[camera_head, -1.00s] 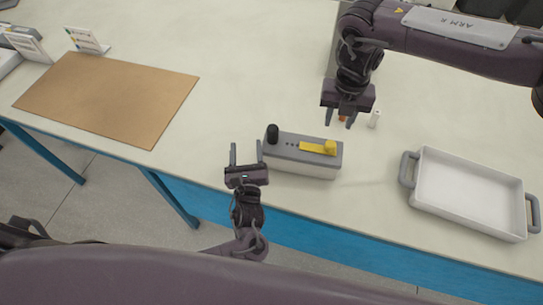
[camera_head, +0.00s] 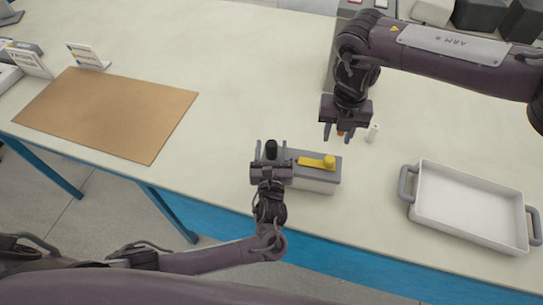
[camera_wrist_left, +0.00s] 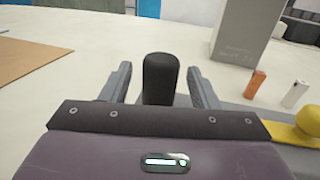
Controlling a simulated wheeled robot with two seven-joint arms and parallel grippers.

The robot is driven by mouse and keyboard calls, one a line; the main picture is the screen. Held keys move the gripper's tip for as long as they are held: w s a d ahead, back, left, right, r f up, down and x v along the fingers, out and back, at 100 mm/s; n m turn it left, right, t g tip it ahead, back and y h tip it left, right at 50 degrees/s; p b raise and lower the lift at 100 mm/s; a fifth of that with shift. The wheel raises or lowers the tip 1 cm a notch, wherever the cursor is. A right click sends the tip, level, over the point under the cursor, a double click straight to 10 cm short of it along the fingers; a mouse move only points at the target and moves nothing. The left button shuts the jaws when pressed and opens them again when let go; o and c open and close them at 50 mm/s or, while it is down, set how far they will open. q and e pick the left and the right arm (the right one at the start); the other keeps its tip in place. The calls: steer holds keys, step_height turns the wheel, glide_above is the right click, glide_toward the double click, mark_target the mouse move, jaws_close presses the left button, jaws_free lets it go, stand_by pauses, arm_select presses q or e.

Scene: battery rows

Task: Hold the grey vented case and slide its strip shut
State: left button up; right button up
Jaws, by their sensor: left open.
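The grey vented case (camera_head: 318,187) lies near the table's front edge, with a yellow strip (camera_head: 309,161) on top that ends in a round yellow knob. A black upright knob (camera_head: 271,150) stands at its left end and also shows in the left wrist view (camera_wrist_left: 160,78). My left gripper (camera_head: 270,149) is open, with one finger on each side of the black knob and visible gaps between.
A small orange cylinder (camera_wrist_left: 256,83) and a white one (camera_head: 373,132) stand behind the case, close to my right gripper. A white tray (camera_head: 470,205) with grey handles is at right. A brown mat (camera_head: 105,115) lies at left. The table between is clear.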

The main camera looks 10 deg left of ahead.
mark_target(331, 159)
arm_select(q)
jaws_close()
stand_by(0.4)
stand_by(0.8)
arm_select(e)
steer(key=o, duration=0.3)
step_height(331, 159, down, 11)
steer(key=n, duration=0.6)
steer(key=shift+s+d, duration=0.1)
steer(key=shift+s, duration=0.05)
